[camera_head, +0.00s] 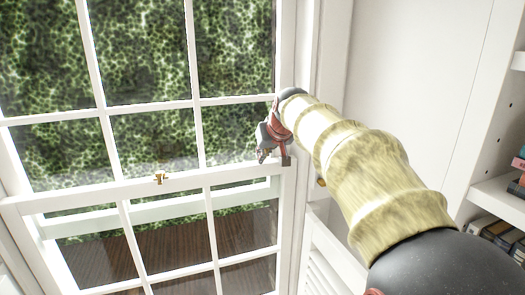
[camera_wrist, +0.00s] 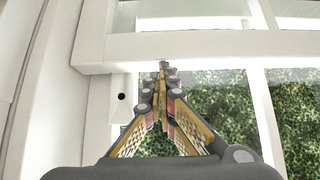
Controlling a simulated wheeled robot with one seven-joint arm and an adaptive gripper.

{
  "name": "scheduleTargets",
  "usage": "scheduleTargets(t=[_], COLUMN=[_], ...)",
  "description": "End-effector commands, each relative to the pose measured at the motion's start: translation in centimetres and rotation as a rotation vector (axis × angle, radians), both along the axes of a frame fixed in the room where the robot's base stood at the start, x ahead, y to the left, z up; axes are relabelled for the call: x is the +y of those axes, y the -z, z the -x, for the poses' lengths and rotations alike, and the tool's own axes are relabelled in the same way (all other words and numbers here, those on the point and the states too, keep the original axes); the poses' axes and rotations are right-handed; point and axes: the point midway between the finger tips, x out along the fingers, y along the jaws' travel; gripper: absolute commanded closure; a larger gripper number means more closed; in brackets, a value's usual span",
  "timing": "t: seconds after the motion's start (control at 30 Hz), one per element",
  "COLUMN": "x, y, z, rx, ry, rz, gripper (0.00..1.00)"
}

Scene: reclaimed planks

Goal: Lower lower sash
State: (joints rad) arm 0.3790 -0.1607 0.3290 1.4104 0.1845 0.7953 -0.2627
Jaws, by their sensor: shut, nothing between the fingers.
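The white lower sash (camera_head: 90,194) has its top rail crossing the window, with a brass latch (camera_head: 160,178) near the middle. Another white bar (camera_head: 168,208) shows behind its panes, below that rail. My gripper (camera_head: 262,158) is shut and empty at the right end of the top rail, in front of the window. In the wrist view my gripper (camera_wrist: 163,66) has its fingertips together, overlapping the lower edge of a white rail (camera_wrist: 220,45). I cannot tell whether they touch it. The sash's bottom edge is out of view.
The upper sash (camera_head: 150,110) has green foliage behind it. The white window frame (camera_head: 325,70) stands right of my gripper. A louvred white panel (camera_head: 330,260) is below my arm. Shelves with books (camera_head: 500,235) stand at the far right.

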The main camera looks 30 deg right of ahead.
Motion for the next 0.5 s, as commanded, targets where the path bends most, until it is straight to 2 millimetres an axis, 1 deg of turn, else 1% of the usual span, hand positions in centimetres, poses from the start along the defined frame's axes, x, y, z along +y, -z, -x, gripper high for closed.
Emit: scheduleTargets(t=[0.03, 0.1, 0.3, 0.5], x=[0.0, 0.0, 0.0, 0.0], y=[2.7, 4.4, 8.7, 11.8], z=[0.1, 0.1, 0.1, 0.1], rx=[0.010, 0.009, 0.008, 0.008], ry=[0.000, 0.000, 0.000, 0.000], rz=[-0.003, -0.003, -0.003, -0.003], gripper=[1.00, 1.00, 1.00, 1.00])
